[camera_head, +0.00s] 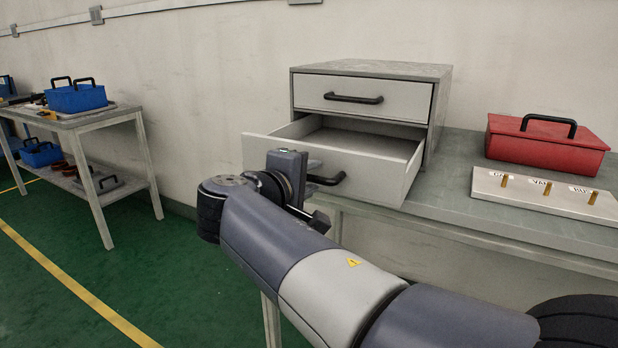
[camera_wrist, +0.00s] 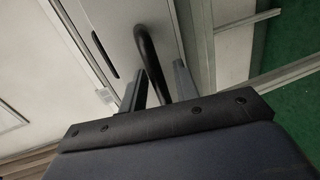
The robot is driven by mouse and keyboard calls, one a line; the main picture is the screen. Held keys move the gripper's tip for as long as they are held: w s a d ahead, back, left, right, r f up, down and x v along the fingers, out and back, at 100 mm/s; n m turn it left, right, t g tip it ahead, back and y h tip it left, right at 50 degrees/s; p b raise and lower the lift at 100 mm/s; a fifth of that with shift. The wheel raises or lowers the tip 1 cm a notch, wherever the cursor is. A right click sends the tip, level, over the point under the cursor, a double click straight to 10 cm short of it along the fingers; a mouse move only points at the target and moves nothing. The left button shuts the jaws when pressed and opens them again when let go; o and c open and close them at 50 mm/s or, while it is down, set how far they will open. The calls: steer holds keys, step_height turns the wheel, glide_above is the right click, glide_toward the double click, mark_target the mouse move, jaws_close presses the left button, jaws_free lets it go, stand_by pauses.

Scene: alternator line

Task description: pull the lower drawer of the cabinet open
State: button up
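The grey cabinet (camera_head: 372,68) stands on a bench, with two drawers. Its lower drawer (camera_head: 375,178) is pulled well out and looks empty inside. The black handle (camera_head: 336,180) of that drawer is partly hidden by my arm. My gripper (camera_head: 318,193) is at the handle, in front of the drawer face. In the wrist view the two fingers (camera_wrist: 157,88) stand apart on either side of the handle bar (camera_wrist: 146,50), with gaps showing between bar and fingers. The upper drawer (camera_head: 364,97) is shut, with its own black handle (camera_head: 353,98).
A red toolbox (camera_head: 545,148) and a pale board (camera_head: 550,198) with several brass pegs lie right of the cabinet on the bench (camera_head: 450,200). At the left is a table (camera_head: 122,112) with blue boxes (camera_head: 76,98). Green floor between them is clear.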

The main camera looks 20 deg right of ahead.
steer(key=p+v, duration=0.2)
steer(key=v, duration=0.8)
steer(key=shift+s+a+p, duration=0.25)
steer(key=shift+a+p, duration=0.05)
steer(key=shift+a, duration=0.05)
steer(key=shift+d, duration=0.1)
steer(key=shift+b+x, duration=1.3)
steer(key=shift+x, duration=4.05)
steer(key=shift+r, duration=0.1)
